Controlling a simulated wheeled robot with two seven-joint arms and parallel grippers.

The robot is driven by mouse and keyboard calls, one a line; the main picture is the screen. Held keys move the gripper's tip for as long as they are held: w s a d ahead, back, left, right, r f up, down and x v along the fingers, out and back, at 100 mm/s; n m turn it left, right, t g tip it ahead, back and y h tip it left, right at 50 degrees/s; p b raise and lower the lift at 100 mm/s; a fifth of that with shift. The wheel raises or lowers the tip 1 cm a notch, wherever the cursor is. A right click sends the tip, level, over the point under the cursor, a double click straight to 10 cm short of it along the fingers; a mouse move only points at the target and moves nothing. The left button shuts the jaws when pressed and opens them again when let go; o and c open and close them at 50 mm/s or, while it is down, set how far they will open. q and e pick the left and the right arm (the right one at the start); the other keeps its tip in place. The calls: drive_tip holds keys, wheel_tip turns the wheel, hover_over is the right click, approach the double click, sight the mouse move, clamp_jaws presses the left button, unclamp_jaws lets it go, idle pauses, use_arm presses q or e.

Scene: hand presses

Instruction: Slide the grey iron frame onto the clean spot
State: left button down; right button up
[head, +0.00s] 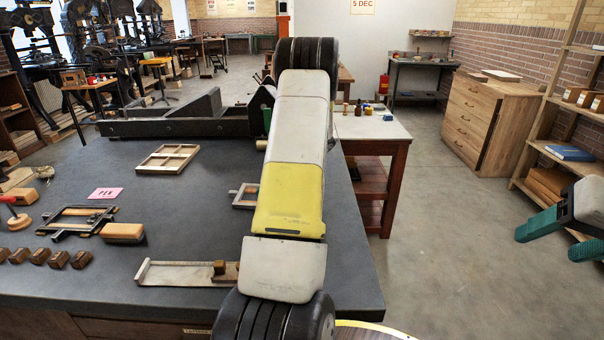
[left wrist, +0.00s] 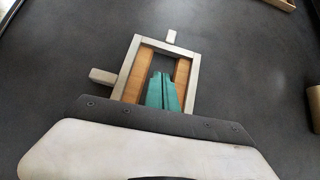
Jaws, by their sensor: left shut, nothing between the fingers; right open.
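A light grey frame (left wrist: 133,62) with wooden strips inside lies flat in the left wrist view, with small blocks sticking out at its top and left. A frame (head: 243,203), apparently the same one, shows in the head view, partly hidden behind my left arm. My left gripper (left wrist: 162,77) has its teal fingers together over the frame's inner opening, holding nothing. I cannot tell whether they touch the frame. In the head view my left arm hides this gripper. My right gripper (head: 560,236) is open and empty at the right, away from the table. I cannot make out a clean spot.
The dark table (head: 190,220) carries a wooden frame (head: 168,158), a dark frame (head: 78,218), a pink card (head: 106,193), a metal tray (head: 185,274) and several small wooden blocks (head: 59,259). A long dark iron piece (head: 180,127) lies along the back. Table around the frame is mostly bare.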

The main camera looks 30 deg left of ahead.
sight(242, 197)
use_arm(q)
drive_tip(key=a, duration=0.1)
drive_tip(key=s+a, duration=0.2)
drive_tip(key=shift+a+f, duration=0.3)
drive_tip(key=shift+a, duration=0.2)
drive_tip(key=shift+s, duration=0.1)
drive_tip(key=s+a, duration=0.3)
drive_tip(key=a, duration=0.3)
drive_tip(key=s+a, duration=0.3)
drive_tip(key=a, duration=0.3)
drive_tip(key=s+a, duration=0.4)
drive_tip(key=a, duration=0.2)
drive_tip(key=shift+a+f, duration=0.15)
drive_tip(key=shift+a, duration=0.1)
drive_tip(key=d, duration=0.1)
drive_tip(key=w+d, duration=0.2)
drive_tip(key=d, duration=0.1)
drive_tip(key=shift+w+r, duration=0.25)
drive_tip(key=shift+r, duration=0.15)
drive_tip(key=v, duration=0.9)
drive_tip(key=shift+r, duration=0.25)
